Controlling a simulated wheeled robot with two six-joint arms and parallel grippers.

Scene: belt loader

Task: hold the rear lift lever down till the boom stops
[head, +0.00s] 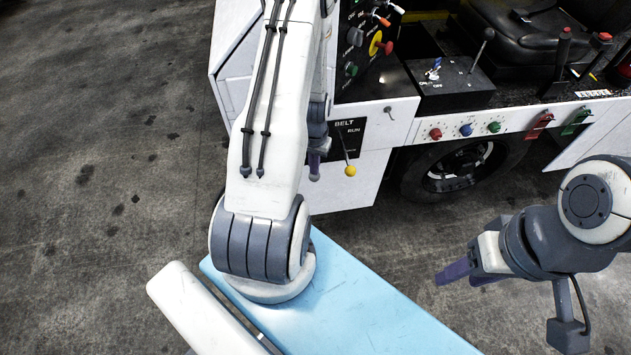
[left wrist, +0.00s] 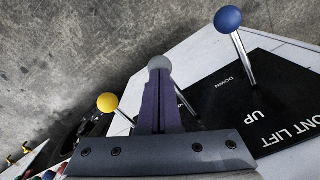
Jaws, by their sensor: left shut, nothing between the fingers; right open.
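In the left wrist view, a lever with a grey ball knob (left wrist: 158,62) stands straight beyond the fingertips of my left gripper (left wrist: 158,78). The purple fingers are shut with nothing between them and cover part of this lever; whether they touch it I cannot tell. A blue-knobbed lever (left wrist: 229,20) stands to the right on a black plate (left wrist: 235,105) reading DOWN, UP and "ONT LIFT". No rear lift label is readable. In the head view, my left gripper (head: 315,165) is beside the machine's side, partly behind my arm. My right gripper (head: 470,272) is open and empty, away from the machine.
A yellow-knobbed lever (head: 350,170) by the BELT RUN plate is close to the right of my left gripper in the head view. Red, blue and green knobs line the side panel, above a wheel (head: 450,170). Concrete floor (head: 90,190) is clear at left.

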